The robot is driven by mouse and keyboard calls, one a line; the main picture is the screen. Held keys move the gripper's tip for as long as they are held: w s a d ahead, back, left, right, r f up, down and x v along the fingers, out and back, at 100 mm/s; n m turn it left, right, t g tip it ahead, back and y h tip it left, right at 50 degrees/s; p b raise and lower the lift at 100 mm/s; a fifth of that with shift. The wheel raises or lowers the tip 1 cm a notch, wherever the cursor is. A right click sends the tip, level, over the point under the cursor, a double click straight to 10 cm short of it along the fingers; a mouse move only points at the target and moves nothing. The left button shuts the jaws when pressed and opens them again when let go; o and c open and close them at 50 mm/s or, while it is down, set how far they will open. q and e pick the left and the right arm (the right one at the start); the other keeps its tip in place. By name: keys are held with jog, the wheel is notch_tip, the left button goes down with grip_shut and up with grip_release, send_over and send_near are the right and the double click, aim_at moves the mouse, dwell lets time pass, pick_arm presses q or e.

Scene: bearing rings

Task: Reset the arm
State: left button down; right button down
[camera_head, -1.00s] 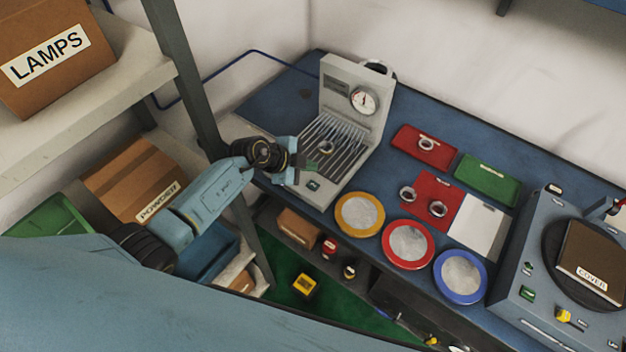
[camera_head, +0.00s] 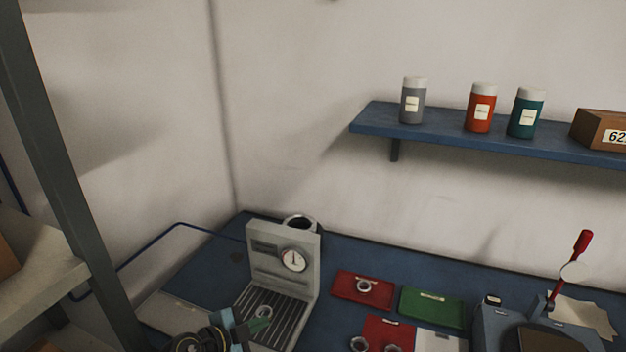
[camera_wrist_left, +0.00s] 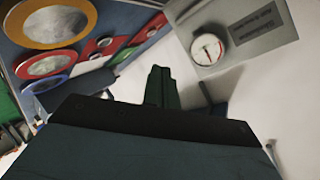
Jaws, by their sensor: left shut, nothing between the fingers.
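My left gripper (camera_head: 258,327) is at the bottom of the head view, in front of the grey gauge stand (camera_head: 283,258). Its green fingers also show in the left wrist view (camera_wrist_left: 160,87); they are closed together with nothing between them. Another ring (camera_head: 363,286) lies on the red tray (camera_head: 343,287). My right gripper is not in view.
A green tray (camera_head: 432,307) lies right of the red one on the blue bench. A wall shelf (camera_head: 440,142) holds three canisters and a box. A grey shelf post (camera_head: 70,200) stands at the left. A machine with a red-handled lever (camera_head: 582,243) is at right.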

pick_arm(q)
notch_tip(320, 180, up, 8)
jog(key=a+n+t, duration=0.1)
jog(key=n+t, duration=0.3)
jog(key=t, duration=0.2)
jog(key=s+a+r+n+t+y, duration=0.25)
jog(key=s+a+n+y, duration=0.25)
jog(key=a+n+y, duration=0.4)
jog(key=s+a+f+n+g+y, duration=0.2)
jog(key=s+f+g, duration=0.1)
jog(key=s+g, duration=0.3)
jog(key=s+a+f+n+g+y, duration=0.1)
jog(key=s+a+f+n+g, duration=0.2)
jog(key=s, duration=0.6)
jog(key=s+d+f+m+g+h, duration=0.1)
jog(key=s+d+m+g+h, duration=0.4)
jog(key=s, duration=0.8)
notch_tip(320, 180, down, 33)
jog(key=s+d+n+g+y+b, duration=0.1)
jog(key=s+d+n+g+b, duration=0.15)
jog(key=b, duration=0.45)
jog(key=s+a+f+b, duration=0.2)
jog(key=s+f, duration=0.5)
jog(key=f, duration=0.2)
jog(key=s+a+f+g+b, duration=0.1)
jog(key=s+f+b, duration=0.2)
jog(key=s+f, duration=0.5)
notch_tip(320, 180, down, 2)
jog(key=shift+a+m, duration=0.35)
jog(key=shift+a, duration=0.05)
